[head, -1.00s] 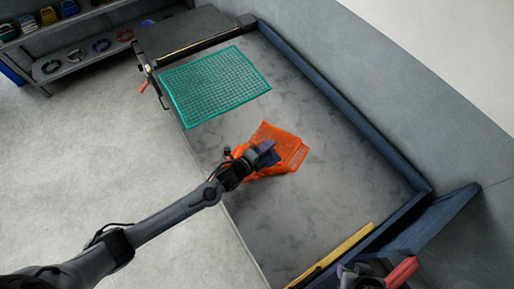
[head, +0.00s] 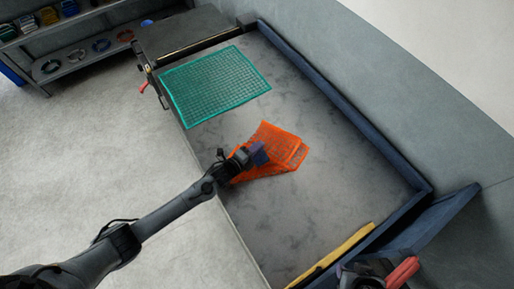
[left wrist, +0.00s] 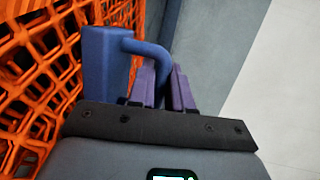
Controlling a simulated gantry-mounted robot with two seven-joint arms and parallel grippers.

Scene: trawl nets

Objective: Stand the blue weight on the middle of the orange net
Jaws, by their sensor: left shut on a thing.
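The blue weight (head: 259,154) is held by my left gripper (head: 248,158) over the orange net. In the left wrist view the weight (left wrist: 105,62) is a blue block with a bent handle, and the purple fingers (left wrist: 164,88) are shut on that handle. The orange net (head: 280,148) lies crumpled and folded on the grey table. It also fills the left side of the left wrist view (left wrist: 38,75). I cannot tell whether the weight touches the net. My gripper and forearm hide the net's left part. My right gripper is not in view.
A flat green net (head: 216,84) lies farther back on the table. A dark blue raised rim (head: 345,105) runs along the right side. A yellow strip (head: 345,248) and a red-handled fitting (head: 402,272) are at the near end. Bare table (head: 350,180) is free right of the orange net.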

